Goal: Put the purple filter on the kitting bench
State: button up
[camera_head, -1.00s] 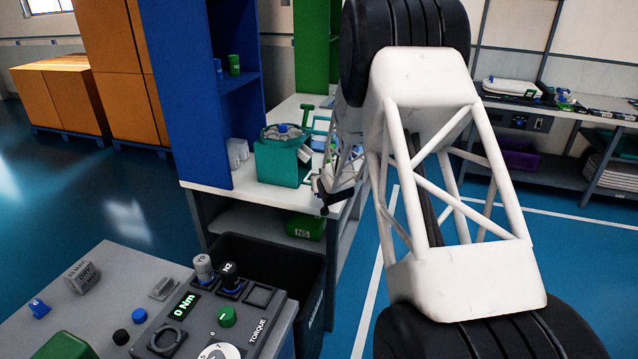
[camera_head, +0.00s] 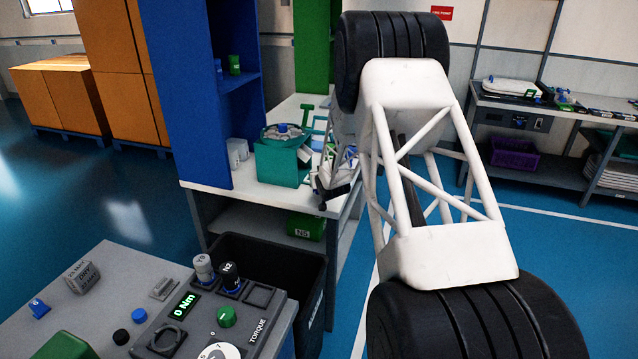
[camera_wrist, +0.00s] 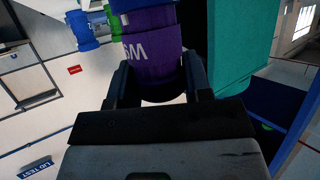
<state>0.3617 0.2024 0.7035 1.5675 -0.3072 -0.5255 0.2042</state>
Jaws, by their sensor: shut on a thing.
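The purple filter (camera_wrist: 152,58), a cylinder with white lettering, is between the two fingers of my gripper (camera_wrist: 158,82) in the wrist view. The gripper is shut on it. The filter's top end is cut off by the frame edge. In the head view my gripper (camera_head: 335,190) is small and dark at the front right edge of a white-topped bench (camera_head: 222,197), partly hidden by my arm. I cannot make out the filter in the head view. No label shows which bench is the kitting bench.
A teal box (camera_head: 280,165) stands on the white-topped bench, beside a tall blue cabinet (camera_head: 185,90). A black bin (camera_head: 270,260) and a grey torque console (camera_head: 215,320) are in front. Another bench (camera_head: 555,115) stands at the back right, with a purple crate (camera_head: 513,158) below.

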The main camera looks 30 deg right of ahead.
jog(key=shift+f, duration=1.15)
jog(key=shift+f, duration=0.1)
jog(key=o, duration=0.9)
jog(key=shift+o, duration=0.2)
jog(key=shift+s+r, duration=0.35)
jog(key=shift+s, duration=0.05)
jog(key=v, duration=1.1)
jog(key=shift+a, duration=0.15)
jog(key=shift+r, duration=0.1)
